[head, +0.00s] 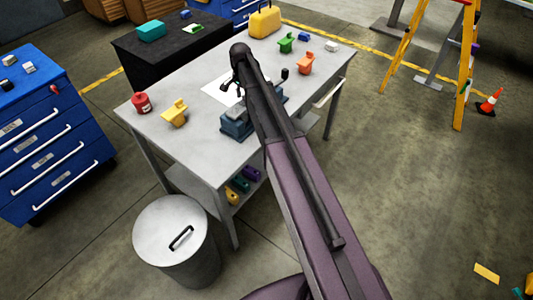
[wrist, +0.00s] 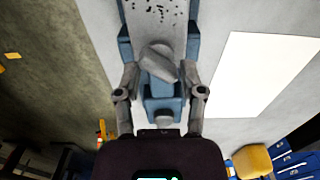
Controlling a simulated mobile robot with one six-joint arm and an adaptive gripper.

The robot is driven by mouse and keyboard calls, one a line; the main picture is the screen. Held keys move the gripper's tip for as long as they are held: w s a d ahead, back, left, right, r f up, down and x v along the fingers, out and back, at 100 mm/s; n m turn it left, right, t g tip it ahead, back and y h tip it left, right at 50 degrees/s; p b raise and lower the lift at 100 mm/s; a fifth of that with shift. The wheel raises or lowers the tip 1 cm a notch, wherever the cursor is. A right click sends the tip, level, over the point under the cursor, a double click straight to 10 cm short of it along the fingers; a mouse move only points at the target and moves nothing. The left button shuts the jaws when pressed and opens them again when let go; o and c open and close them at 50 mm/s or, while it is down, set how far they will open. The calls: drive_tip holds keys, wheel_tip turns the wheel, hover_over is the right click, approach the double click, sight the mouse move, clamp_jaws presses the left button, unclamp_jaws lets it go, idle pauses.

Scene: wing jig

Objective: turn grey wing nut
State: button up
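The grey wing nut (wrist: 158,62) shows in the wrist view, on a blue jig (wrist: 125,45). It lies between the tips of my gripper (wrist: 160,76). The two fingers stand apart, one on each side, with a gap to the nut; I see no contact. In the head view the blue jig (head: 236,130) sits on the grey workbench (head: 175,140), partly behind my arm. The wing nut cannot be made out in the head view.
A white sheet (wrist: 265,70) lies beside the jig. A yellow block (head: 175,113), red can (head: 141,102), orange block (head: 305,63) and green block (head: 286,42) stand on the bench. A yellow case (head: 264,20) is at the back. A bin (head: 175,240) stands in front.

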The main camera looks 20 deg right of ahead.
drive_tip(key=shift+r+p, duration=6.2)
drive_tip(key=shift+r, duration=0.4)
drive_tip(key=s+f+n+b, duration=0.3)
drive_tip(key=s+f+b, duration=0.1)
drive_tip(key=s, duration=0.6)
drive_tip(key=s+f+n+b, duration=0.4)
drive_tip(key=s, duration=0.6)
drive_tip(key=s+f+n+b, duration=0.3)
drive_tip(key=s+f+b, duration=0.2)
drive_tip(key=s, duration=0.5)
drive_tip(key=shift+s+d+n, duration=0.2)
drive_tip(key=shift+s+n, duration=0.15)
drive_tip(key=shift+n, duration=0.05)
drive_tip(key=shift+s+f, duration=0.1)
wheel_tip(320, 180, up, 13)
drive_tip(key=m+p, duration=0.1)
drive_tip(key=p, duration=1.2)
hover_over(244, 98)
drive_tip(key=shift+w, duration=0.2)
drive_tip(key=shift+f, duration=0.1)
wheel_tip(244, 98, down, 14)
drive_tip(key=b, duration=1.4)
drive_tip(key=shift+r, duration=0.2)
